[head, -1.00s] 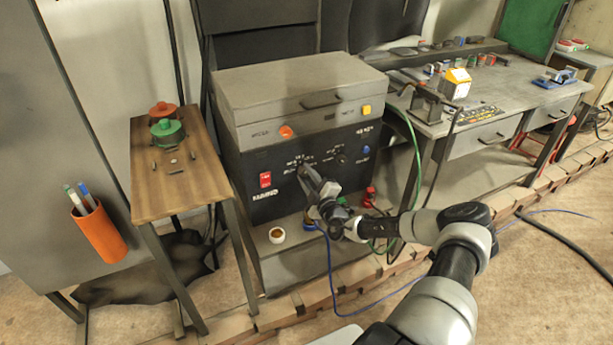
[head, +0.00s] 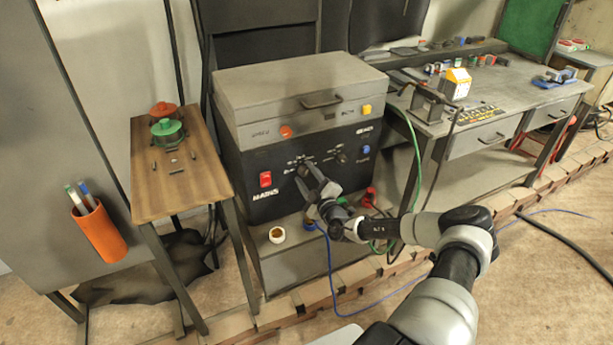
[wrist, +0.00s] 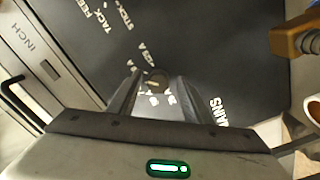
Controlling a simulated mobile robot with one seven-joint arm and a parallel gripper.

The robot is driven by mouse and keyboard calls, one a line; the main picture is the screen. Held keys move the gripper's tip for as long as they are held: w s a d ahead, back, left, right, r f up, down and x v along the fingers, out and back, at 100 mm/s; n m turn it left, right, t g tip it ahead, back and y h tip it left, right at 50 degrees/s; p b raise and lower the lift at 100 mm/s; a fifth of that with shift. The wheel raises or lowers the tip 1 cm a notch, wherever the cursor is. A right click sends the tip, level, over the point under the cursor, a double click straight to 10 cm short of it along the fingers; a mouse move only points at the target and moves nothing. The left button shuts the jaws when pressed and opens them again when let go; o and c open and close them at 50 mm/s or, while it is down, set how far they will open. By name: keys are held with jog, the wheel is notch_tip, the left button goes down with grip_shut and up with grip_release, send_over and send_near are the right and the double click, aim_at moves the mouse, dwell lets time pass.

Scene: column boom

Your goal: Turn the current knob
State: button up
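My gripper (wrist: 154,90) is open, with a gap visible between each finger and the knob. In the head view my gripper (head: 306,175) is at the black front panel (head: 260,160) of a grey machine and largely hides this knob. A second dark knob (head: 341,158) sits to its right. I cannot tell whether my fingertips touch the panel.
A red switch (head: 265,179) is on the panel left of my gripper, and a blue button (head: 366,150) is at the right. A ledge below holds a small white cup (head: 277,235) and cables. A wooden side table (head: 170,185) stands at the left, a workbench (head: 500,110) at the right.

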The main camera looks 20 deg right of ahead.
jog(key=s+p, duration=0.2)
jog(key=s, duration=1.5)
jog(key=shift+s+d+f, duration=0.15)
jog(key=shift+s+d, duration=0.05)
